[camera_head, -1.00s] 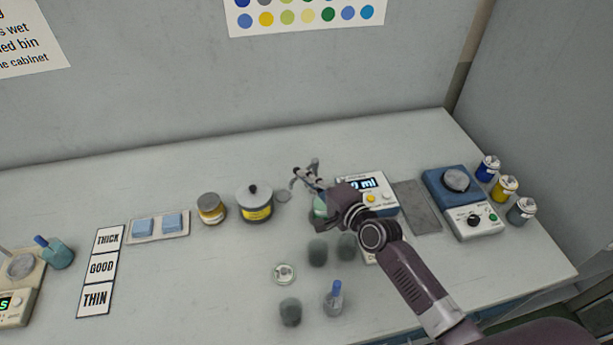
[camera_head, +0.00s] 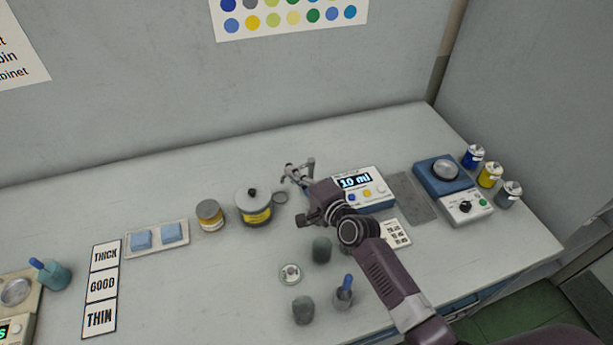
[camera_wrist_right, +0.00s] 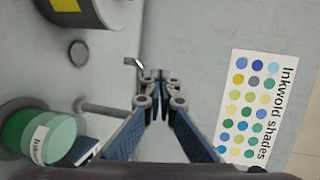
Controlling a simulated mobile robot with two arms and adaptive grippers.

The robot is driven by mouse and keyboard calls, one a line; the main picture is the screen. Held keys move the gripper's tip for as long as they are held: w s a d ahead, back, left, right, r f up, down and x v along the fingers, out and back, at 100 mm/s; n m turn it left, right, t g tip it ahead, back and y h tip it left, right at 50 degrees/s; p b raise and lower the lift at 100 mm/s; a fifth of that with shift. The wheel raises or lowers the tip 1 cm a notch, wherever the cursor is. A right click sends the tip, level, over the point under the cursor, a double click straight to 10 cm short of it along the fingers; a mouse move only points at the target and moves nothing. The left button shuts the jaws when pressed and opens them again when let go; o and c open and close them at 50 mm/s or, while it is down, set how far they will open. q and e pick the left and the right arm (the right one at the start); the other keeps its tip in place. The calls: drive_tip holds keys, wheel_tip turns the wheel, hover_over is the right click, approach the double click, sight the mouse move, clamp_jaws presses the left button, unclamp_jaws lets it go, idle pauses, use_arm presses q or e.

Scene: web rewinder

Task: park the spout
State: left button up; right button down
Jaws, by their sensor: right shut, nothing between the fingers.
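The spout (camera_head: 295,167) is a thin grey metal arm on an upright post by the dispenser (camera_head: 365,190), whose display reads 10 ml. In the right wrist view, its post (camera_wrist_right: 104,108) runs toward my fingers and a small bent tip (camera_wrist_right: 134,62) shows beyond them. My right gripper (camera_head: 290,175) is shut and empty, close against the spout. Its fingers (camera_wrist_right: 158,76) partly hide the spout, so I cannot tell whether they touch it. A green labelled jar (camera_wrist_right: 40,138) stands near the post's foot. My left gripper is out of view.
A lidded pot (camera_head: 252,209) and a flat ring (camera_head: 280,197) stand left of the spout. Dark jars (camera_head: 321,249), a glass dish (camera_head: 290,274) and a blue-topped bottle (camera_head: 344,293) stand in front. A blue scale (camera_head: 440,178) is at right. The back strip of bench is clear.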

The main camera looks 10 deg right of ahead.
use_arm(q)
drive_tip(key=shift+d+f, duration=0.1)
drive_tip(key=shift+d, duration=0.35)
use_arm(e)
drive_tip(key=shift+w+a, duration=0.7)
drive_tip(key=shift+w, duration=0.35)
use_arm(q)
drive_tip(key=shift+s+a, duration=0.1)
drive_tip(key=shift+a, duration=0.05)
